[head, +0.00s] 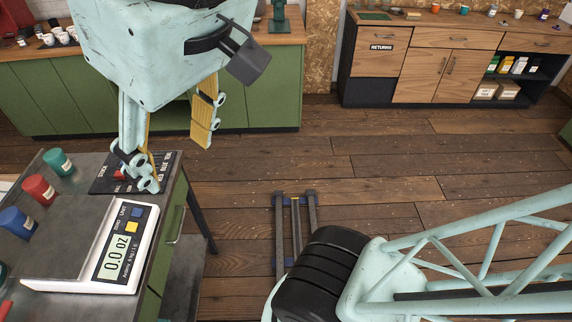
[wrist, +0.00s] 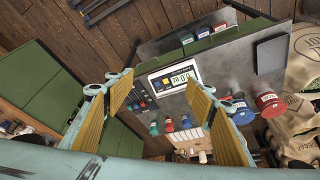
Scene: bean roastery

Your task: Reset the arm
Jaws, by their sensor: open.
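My gripper (head: 176,160) hangs from the pale teal arm at the upper left of the head view. It is open, and I see nothing between its fingers. One finger is close to the black panel on the dark worktable (head: 75,160); I cannot tell whether it touches. The wrist view shows the two yellow-padded fingers of my gripper (wrist: 160,88) spread apart, with the table between and beyond them.
Behind are green cabinets (head: 50,97) and a wooden sideboard (head: 428,70). Sacks (wrist: 303,100) are at the right in the wrist view.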

